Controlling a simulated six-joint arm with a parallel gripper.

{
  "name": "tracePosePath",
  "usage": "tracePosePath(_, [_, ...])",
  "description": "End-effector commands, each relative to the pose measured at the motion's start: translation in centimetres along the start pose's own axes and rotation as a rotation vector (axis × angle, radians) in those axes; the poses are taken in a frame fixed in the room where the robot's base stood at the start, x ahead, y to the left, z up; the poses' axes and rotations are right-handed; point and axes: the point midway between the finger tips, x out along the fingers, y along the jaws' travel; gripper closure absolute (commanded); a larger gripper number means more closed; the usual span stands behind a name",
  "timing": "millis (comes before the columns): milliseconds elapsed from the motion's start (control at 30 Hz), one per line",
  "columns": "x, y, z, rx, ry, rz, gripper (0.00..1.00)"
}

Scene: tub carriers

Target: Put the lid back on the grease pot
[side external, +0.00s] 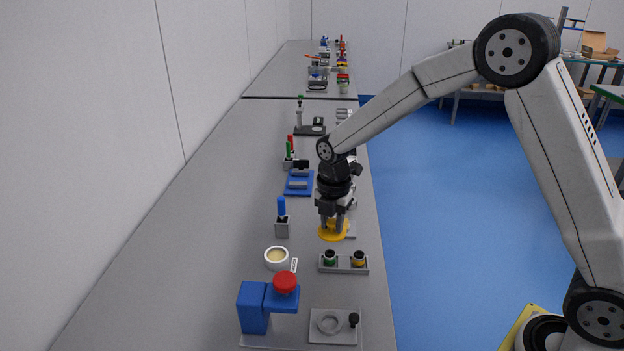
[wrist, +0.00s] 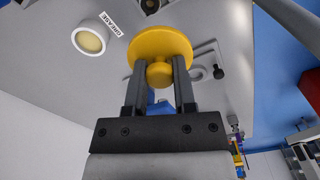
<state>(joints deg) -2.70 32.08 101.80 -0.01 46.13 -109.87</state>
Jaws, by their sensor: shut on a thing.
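The grease pot (side external: 277,259) is a small white round pot, open at the top, with pale cream grease inside. It stands on the grey bench beside a white label, and also shows at the upper left of the wrist view (wrist: 90,38). The lid (side external: 332,233) is a yellow disc with a knob. My gripper (side external: 335,221) is shut on that knob, with the disc beyond the fingertips. In the wrist view the lid (wrist: 161,45) sits between and past my gripper's fingers (wrist: 159,75). The lid is apart from the pot, to its right and farther back in the side view.
A block with green and yellow-topped pieces (side external: 344,264) stands right of the pot. A blue stand with a red knob (side external: 285,284) is in front. A blue-handled tool in a grey holder (side external: 282,222) stands behind. Bench left of the pot is clear.

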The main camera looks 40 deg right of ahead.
Motion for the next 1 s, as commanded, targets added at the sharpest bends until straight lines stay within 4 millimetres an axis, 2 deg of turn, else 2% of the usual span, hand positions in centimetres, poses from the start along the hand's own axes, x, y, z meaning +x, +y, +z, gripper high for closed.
tracePosePath(300, [1.0,6.1,-0.8,-0.002,0.0,0.0,1.0])
tracePosePath(600, [2.1,10.9,-2.1,0.0,0.0,0.0,1.0])
tracePosePath(800, [2.6,12.6,-2.7,0.0,0.0,0.0,1.0])
tracePosePath(1000, [2.7,13.1,-3.0,0.002,0.0,0.0,1.0])
